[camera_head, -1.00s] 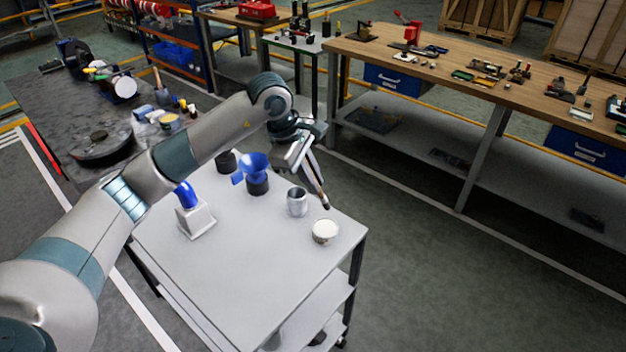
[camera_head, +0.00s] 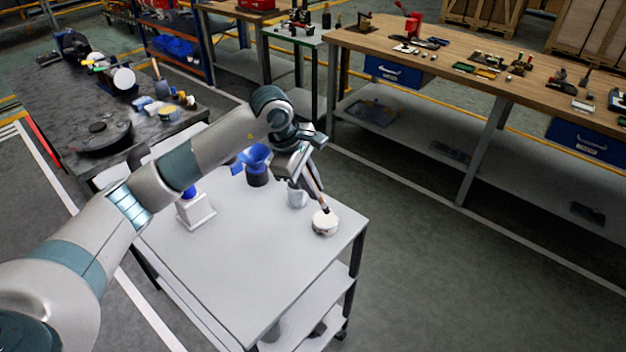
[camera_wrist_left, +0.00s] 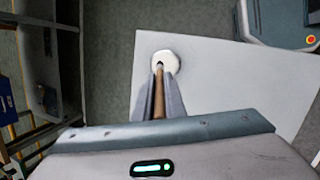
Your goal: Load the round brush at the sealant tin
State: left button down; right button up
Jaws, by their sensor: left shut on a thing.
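The sealant tin (camera_head: 325,224), a short round tin with a white top, stands near the right corner of the white trolley top. It also shows in the left wrist view (camera_wrist_left: 172,57). My left gripper (camera_head: 307,180) is shut on the round brush (camera_head: 318,192), which has a thin wooden handle and a dark tip. The brush is tilted, and its tip is at the tin's white top. In the left wrist view the handle (camera_wrist_left: 159,103) runs between the two fingers towards the tin. I cannot tell how deep the tip sits. My right gripper is not in view.
A grey metal cup (camera_head: 296,198) stands just behind the tin, partly hidden by my gripper. The trolley's front (camera_head: 240,290) is clear.

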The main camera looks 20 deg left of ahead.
pick_arm(q)
jog(key=shift+f, duration=0.45)
dwell(0.3)
jog(key=shift+f+b, duration=0.35)
jog(key=shift+b, duration=0.05)
dwell(0.5)
jog(key=shift+f, duration=0.2)
dwell(0.3)
dwell(0.5)
jog(key=shift+f+b, duration=0.1)
jog(key=shift+b, duration=0.45)
dwell(0.5)
jog(key=shift+s+f, duration=0.1)
dwell(1.3)
